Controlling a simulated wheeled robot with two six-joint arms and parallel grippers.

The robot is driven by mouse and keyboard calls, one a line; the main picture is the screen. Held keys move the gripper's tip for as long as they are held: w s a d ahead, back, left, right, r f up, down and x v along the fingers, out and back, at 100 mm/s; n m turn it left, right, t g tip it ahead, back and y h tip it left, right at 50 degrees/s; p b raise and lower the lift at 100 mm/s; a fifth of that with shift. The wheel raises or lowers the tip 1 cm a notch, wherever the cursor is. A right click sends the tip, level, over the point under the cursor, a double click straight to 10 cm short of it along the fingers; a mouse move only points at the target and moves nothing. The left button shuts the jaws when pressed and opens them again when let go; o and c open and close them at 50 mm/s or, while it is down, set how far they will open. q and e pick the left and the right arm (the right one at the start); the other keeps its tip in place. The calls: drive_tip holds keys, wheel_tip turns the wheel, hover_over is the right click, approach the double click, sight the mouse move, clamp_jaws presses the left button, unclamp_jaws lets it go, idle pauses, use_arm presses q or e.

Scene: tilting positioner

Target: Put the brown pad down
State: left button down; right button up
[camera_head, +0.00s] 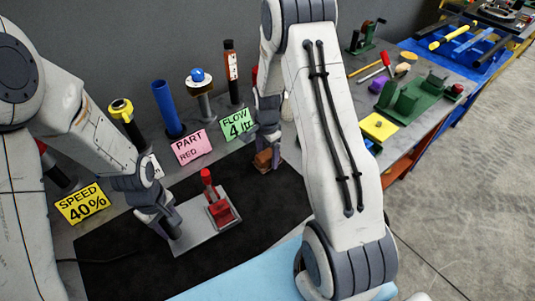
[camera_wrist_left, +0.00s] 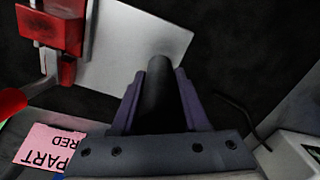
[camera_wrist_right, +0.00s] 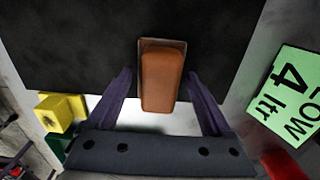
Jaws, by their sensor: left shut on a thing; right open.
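The brown pad (camera_wrist_right: 161,82) is between the spread fingers of my right gripper (camera_wrist_right: 159,74), with a gap on each side. In the head view the brown pad (camera_head: 263,160) is at the back edge of the black mat, just under my right gripper (camera_head: 268,147), which is open. My left gripper (camera_head: 168,224) is shut on a dark round handle (camera_wrist_left: 159,92) at the near-left end of the grey plate (camera_head: 196,236). A red clamp (camera_head: 218,208) with a red knob sits on that plate.
The black mat (camera_head: 110,262) has free room around the plate. Cards stand behind it: yellow (camera_head: 83,204), pink (camera_head: 191,147) and green (camera_head: 238,124). Several upright tools, including a blue tube (camera_head: 167,108), stand along the back. A light blue surface (camera_head: 250,278) is in front.

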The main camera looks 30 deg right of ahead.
sight(267, 154)
drive_tip(key=shift+r, duration=0.1)
wheel_tip(267, 154, up, 12)
drive_tip(key=s+a+r+n, duration=0.3)
drive_tip(key=a+n, duration=0.1)
drive_tip(key=a, duration=0.3)
drive_tip(key=s+a+r+n, duration=0.3)
drive_tip(key=s+a+n, duration=0.3)
drive_tip(key=a, duration=0.3)
drive_tip(key=s+a+r+n, duration=0.1)
drive_tip(key=s+a+n, duration=0.2)
drive_tip(key=s+n, duration=0.3)
drive_tip(key=s+a+r+n+y, duration=0.1)
drive_tip(key=s+a+n, duration=0.2)
drive_tip(key=s+n, duration=0.4)
drive_tip(key=s, duration=0.4)
drive_tip(key=shift+s, duration=0.2)
